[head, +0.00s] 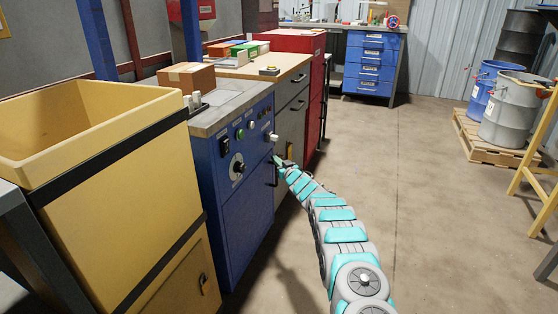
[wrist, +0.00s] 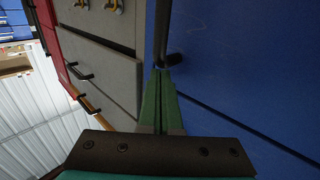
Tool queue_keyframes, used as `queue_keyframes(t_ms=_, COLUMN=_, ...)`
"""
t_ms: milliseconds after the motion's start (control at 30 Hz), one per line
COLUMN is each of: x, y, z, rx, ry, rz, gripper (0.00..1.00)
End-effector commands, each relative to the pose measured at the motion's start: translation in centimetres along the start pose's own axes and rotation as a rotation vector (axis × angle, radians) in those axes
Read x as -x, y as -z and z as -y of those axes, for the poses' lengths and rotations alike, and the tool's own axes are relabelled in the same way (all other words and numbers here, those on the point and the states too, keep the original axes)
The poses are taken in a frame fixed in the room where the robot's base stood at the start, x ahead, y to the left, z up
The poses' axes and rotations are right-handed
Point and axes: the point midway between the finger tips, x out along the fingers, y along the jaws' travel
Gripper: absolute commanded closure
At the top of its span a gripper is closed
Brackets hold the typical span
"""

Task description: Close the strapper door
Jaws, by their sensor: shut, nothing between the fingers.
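The strapper (head: 225,165) is the blue cabinet at left centre in the head view, with a knob and buttons on its upper front panel. Its blue door (head: 248,222) is below that panel and looks about flush with the front; a small gap cannot be ruled out. The door also fills the right of the wrist view (wrist: 245,65). A black bar handle (wrist: 164,35) stands on the door near its edge. My gripper (wrist: 160,73) is shut and empty, its green fingertips at the handle's near end. Whether they touch is unclear. In the head view my gripper (head: 281,162) is beside the door's right edge.
A yellow bin (head: 120,200) stands left of the strapper. A grey drawer cabinet (head: 290,120) and a red cabinet (head: 314,95) stand beyond it. Drums on a pallet (head: 490,135) are at right. The concrete floor (head: 420,200) between is clear.

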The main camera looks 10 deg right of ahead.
Motion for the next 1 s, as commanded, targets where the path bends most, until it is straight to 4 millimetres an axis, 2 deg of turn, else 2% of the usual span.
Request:
queue_keyframes(t_ms=733, x=-0.8, y=0.0, z=1.2, rx=0.000, ry=0.001, rz=-0.001, gripper=1.00)
queue_keyframes(t_ms=1000, x=-0.2, y=0.2, z=0.8, rx=0.002, ry=0.002, rz=-0.003, gripper=1.00)
